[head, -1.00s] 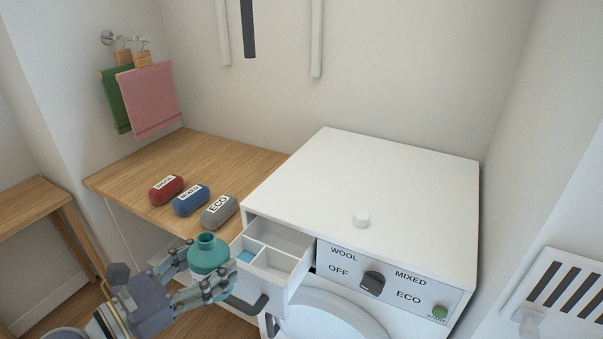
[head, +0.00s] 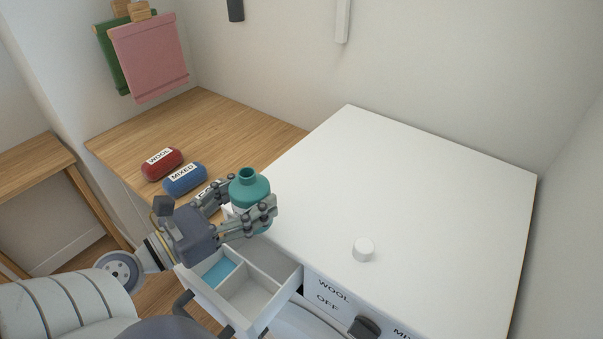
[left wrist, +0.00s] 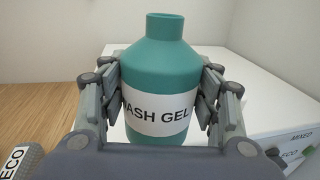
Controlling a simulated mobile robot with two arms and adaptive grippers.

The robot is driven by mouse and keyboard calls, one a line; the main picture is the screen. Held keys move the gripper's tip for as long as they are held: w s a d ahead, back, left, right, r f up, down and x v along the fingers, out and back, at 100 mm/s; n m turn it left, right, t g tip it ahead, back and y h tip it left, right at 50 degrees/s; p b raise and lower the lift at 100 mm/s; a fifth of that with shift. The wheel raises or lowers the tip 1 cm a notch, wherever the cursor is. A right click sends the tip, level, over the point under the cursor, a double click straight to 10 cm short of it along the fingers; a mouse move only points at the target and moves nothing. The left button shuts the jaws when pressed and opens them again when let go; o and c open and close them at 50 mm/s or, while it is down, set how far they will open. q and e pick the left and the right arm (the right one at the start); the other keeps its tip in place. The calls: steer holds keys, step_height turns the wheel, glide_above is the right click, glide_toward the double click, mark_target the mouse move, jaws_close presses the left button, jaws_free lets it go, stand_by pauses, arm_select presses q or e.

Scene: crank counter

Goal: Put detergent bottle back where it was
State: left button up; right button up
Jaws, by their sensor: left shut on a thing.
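The detergent bottle (head: 248,188) is teal and open at the top, with a white label. In the left wrist view the bottle (left wrist: 166,75) stands upright, and its label reads "ASH GEL" with the first letter covered. My left gripper (head: 243,207) is shut on it, with fingers on both sides. In the head view the bottle is above the back of the open drawer, near the washer's left edge. A white cap (head: 363,249) sits on the white washer top (head: 430,180). My right gripper is not in view.
The open drawer (head: 262,291) has compartments, one with blue liquid. The wooden counter (head: 220,122) holds a red WOOL roll (head: 161,164), a blue MIXED roll (head: 185,179) and a partly hidden grey one. Most of the washer top is clear.

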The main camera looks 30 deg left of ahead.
arm_select(q)
steer(key=shift+w+f+b, duration=0.2)
steer(key=shift+w+b, duration=0.65)
steer(key=shift+w, duration=0.05)
steer(key=shift+w+a+f+b, duration=0.1)
steer(key=shift+w+a+b, duration=0.05)
steer(key=shift+w+b, duration=0.9)
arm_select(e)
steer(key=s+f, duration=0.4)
arm_select(q)
steer(key=w+p, duration=0.1)
steer(key=w, duration=0.2)
steer(key=w+p, duration=0.2)
steer(key=w, duration=0.2)
steer(key=w+a+f+p, duration=0.1)
steer(key=w, duration=0.3)
steer(key=shift+w+f, duration=0.1)
steer(key=shift+w, duration=0.1)
step_height(320, 180, down, 2)
steer(key=shift+f, duration=0.55)
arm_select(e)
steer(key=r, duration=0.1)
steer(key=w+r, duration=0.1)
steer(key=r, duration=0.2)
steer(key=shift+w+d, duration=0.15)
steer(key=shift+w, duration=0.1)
